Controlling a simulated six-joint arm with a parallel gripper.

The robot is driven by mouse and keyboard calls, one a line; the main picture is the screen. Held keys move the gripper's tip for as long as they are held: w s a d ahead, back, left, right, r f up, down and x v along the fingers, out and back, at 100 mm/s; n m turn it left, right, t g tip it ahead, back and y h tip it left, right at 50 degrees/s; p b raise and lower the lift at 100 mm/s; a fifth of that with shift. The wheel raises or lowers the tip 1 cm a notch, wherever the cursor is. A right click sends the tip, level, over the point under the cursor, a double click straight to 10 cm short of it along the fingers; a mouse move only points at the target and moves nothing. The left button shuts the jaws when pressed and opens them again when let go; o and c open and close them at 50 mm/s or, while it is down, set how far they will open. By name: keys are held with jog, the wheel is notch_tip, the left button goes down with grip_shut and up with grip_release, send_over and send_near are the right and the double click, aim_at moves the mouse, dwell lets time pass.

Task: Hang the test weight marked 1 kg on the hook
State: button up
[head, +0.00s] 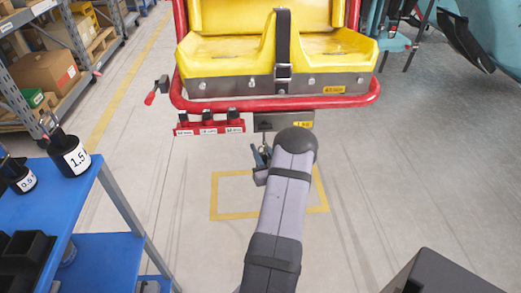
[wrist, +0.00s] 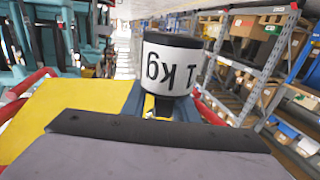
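The 1 kg test weight (wrist: 172,68), a white-banded black cylinder, shows in the wrist view with its marking upside down in the picture. My gripper (wrist: 160,106) has its blue fingers around the weight's narrow end and is shut on it. In the head view my gripper (head: 262,160) is just below the grey plate with a yellow 1 kg label (head: 303,125) under the yellow seat. A small metal part, perhaps the hook, hangs from that plate close to the fingertips. My arm partly covers this spot, and the weight is hidden there. I cannot tell whether weight and hook touch.
Weights marked 1.5 (head: 77,160) and 0.5 (head: 22,182) stand on the blue table (head: 90,195) at left. The red tube frame (head: 345,101) and red blocks (head: 208,127) are close by the gripper.

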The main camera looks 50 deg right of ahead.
aim_at(265, 158)
jog(key=shift+o, duration=0.6)
jog(key=shift+r, duration=0.15)
jog(key=shift+p+v, duration=0.35)
jog(key=shift+v, duration=3.3)
